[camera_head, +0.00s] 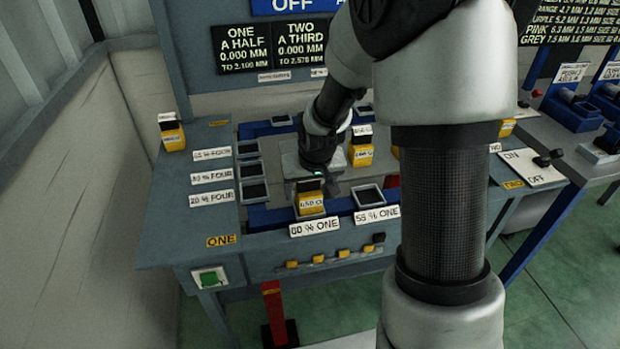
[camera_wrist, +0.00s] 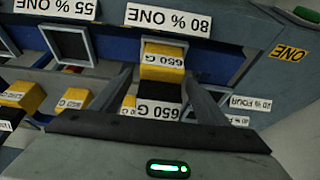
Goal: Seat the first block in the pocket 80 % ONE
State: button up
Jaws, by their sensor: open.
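A yellow block with a black top, labelled 650 G (camera_head: 311,204), stands upright at the pocket behind the 80 % ONE label (camera_head: 315,227). In the wrist view the block (camera_wrist: 163,66) stands within the pocket's pale frame (camera_wrist: 184,42), beside the upside-down 80 % ONE label (camera_wrist: 168,20). The pocket floor is hidden by the block, so I cannot tell how deep it sits. My gripper (camera_wrist: 160,80) is open, with one finger on each side of the block and gaps visible. In the head view my gripper (camera_head: 312,180) is just above and behind the block.
The empty 55 % ONE pocket (camera_head: 368,196) is just right. Empty FOUR pockets (camera_head: 254,191) line the left. Other yellow blocks stand behind (camera_head: 361,150) and at the far left (camera_head: 172,132). A raised panel with two displays (camera_head: 270,45) stands at the back.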

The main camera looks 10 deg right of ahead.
jog(key=p+v, duration=0.2)
jog(key=v, duration=1.5)
jog(key=shift+r, duration=0.15)
